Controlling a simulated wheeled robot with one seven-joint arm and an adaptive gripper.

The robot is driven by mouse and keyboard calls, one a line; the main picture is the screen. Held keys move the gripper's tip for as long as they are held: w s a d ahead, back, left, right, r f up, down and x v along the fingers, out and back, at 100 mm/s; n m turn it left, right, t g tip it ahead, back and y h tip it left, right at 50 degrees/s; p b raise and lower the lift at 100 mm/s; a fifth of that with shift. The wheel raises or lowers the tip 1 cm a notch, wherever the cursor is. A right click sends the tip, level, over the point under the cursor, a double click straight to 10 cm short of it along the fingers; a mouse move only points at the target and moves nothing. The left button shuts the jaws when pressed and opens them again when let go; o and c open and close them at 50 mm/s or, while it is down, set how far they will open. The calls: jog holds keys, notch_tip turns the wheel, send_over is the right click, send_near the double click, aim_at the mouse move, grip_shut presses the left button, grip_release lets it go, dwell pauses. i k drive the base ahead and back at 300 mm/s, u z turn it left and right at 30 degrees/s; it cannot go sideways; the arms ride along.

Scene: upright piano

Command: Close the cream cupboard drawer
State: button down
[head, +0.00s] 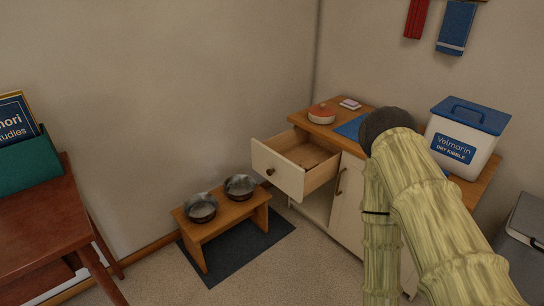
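The cream cupboard (346,215) stands against the back right corner under a wooden top. Its drawer (277,172) is pulled well out to the left, with a cream front, a small dark knob (270,171) and a bare-looking wooden inside. An open space shows below the drawer, beside a cream door with a long handle (339,181). My bamboo-patterned arm rises in front of the cupboard's right part, bends at a dark joint and runs down again. It hides part of the cupboard. My gripper is not in view.
A low wooden stand (224,218) with two metal bowls sits on a dark mat (246,252) left of the drawer. A kibble bin (462,140) and small items rest on the cupboard top. A brown table (40,225) is at left, a grey bin (522,240) at right.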

aim_at(278, 159)
jog(key=z, duration=0.6)
jog(key=i, duration=1)
jog(key=u, duration=0.35)
